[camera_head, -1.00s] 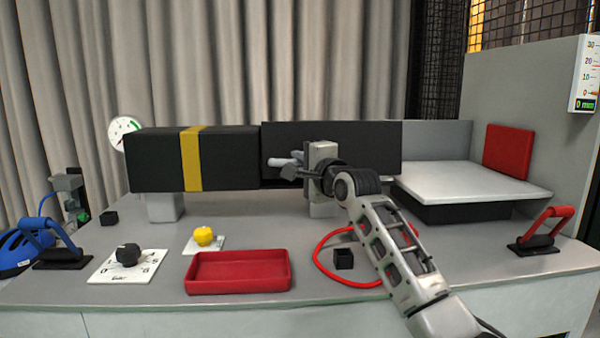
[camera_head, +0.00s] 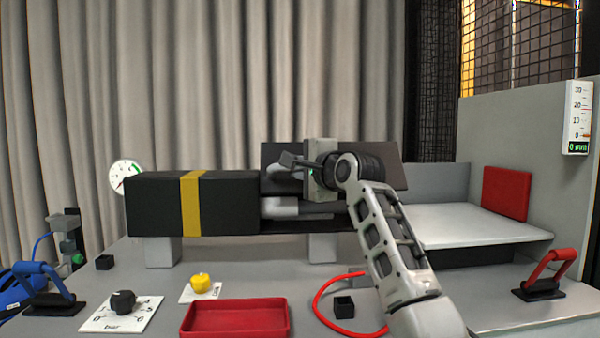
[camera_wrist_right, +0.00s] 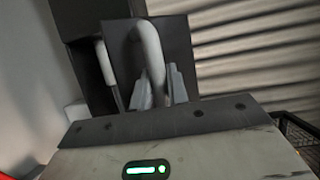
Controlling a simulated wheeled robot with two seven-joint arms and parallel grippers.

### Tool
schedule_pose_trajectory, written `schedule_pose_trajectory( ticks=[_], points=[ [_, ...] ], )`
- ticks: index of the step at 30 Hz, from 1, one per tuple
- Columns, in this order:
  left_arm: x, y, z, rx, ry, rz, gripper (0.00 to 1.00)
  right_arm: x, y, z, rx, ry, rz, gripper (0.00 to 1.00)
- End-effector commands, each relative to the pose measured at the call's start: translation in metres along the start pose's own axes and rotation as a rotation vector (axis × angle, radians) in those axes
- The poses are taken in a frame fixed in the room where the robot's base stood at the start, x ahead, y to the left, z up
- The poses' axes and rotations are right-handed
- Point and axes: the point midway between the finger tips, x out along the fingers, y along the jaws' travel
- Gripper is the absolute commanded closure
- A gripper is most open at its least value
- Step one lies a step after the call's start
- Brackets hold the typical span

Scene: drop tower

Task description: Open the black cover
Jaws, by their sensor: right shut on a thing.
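The black cover (camera_head: 394,166) is a flat dark panel on the right half of the long black housing. It is tilted upward, and a gap below it shows a light grey cylinder (camera_head: 282,208) inside. My right gripper (camera_head: 288,163) is at the front of the cover, shut on its grey handle. In the right wrist view, the gripper's fingers (camera_wrist_right: 153,90) stand either side of the curved handle (camera_wrist_right: 150,48), with the dark cover (camera_wrist_right: 181,42) behind. My right wrist and arm hide part of the cover. My left gripper is not in view.
The black housing (camera_head: 150,205) has a yellow band. A white platform (camera_head: 470,226) and a red panel (camera_head: 506,193) are at the right. A red tray (camera_head: 235,318), black knob (camera_head: 123,302), yellow button (camera_head: 201,282), red loop (camera_head: 322,296) and red lever (camera_head: 553,268) are on the bench.

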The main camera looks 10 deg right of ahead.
Motion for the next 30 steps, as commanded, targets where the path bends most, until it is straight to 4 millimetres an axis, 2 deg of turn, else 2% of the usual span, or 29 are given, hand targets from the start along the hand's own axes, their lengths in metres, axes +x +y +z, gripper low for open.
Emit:
schedule_pose_trajectory(
  ticks=[7, 8, 9, 17, 22, 26, 30],
  points=[
    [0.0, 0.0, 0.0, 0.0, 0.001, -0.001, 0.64, -0.001, -0.003, 0.0, -0.002, 0.001, -0.008, 1.0],
    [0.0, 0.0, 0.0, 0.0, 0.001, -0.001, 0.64, -0.001, -0.003, 0.0, -0.002, 0.001, -0.008, 0.78],
    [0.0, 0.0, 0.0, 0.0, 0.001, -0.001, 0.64, -0.001, -0.003, 0.0, -0.002, 0.001, -0.007, 0.75],
    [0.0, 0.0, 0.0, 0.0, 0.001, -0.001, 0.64, -0.001, -0.002, 0.0, -0.001, 0.001, -0.006, 0.75],
    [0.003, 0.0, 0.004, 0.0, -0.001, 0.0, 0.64, -0.009, 0.0, 0.0, -0.001, 0.0, -0.007, 0.75],
    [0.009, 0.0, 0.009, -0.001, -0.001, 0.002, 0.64, -0.027, 0.001, 0.0, -0.001, 0.0, -0.01, 0.75],
    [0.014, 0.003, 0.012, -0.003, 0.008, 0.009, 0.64, -0.056, 0.002, 0.0, -0.002, 0.001, -0.011, 0.75]
  ],
)
